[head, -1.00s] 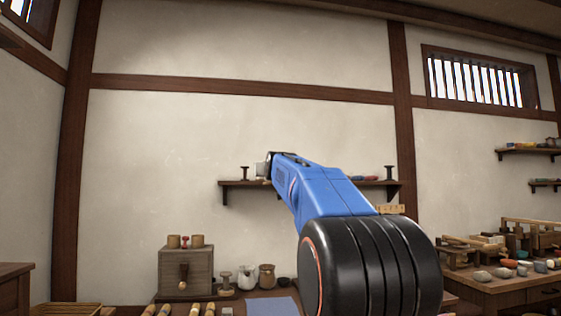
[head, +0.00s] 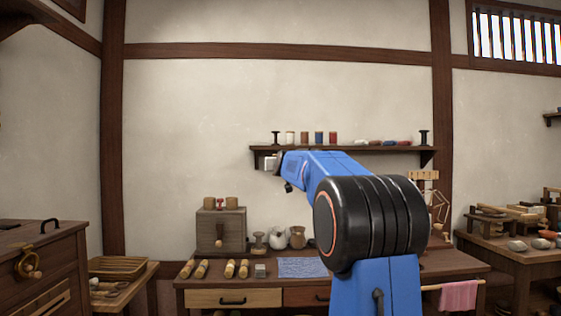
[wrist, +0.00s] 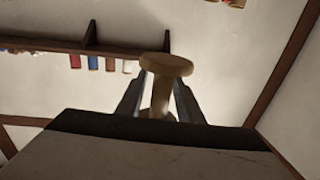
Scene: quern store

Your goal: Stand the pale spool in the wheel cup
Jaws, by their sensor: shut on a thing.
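The pale spool (wrist: 166,66) is between the jaws of my gripper (wrist: 160,92) in the wrist view. It is tan, with a round wide flange beyond the fingertips and a narrower stem between them. In the head view my gripper (head: 273,162) is at the left end of the wall shelf in the picture; the spool cannot be made out clearly there. A wooden frame (head: 440,206), perhaps part of the wheel, stands at the right of the bench, partly behind my arm. I cannot make out the wheel cup.
The wall shelf (head: 350,150) bears several coloured spools and dark stands. Below, the bench (head: 190,284) holds a wooden box (head: 233,232), jugs (head: 297,237), pale rolls (head: 201,269) and a blue cloth (head: 303,268). A side table (head: 530,258) with stones is at right.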

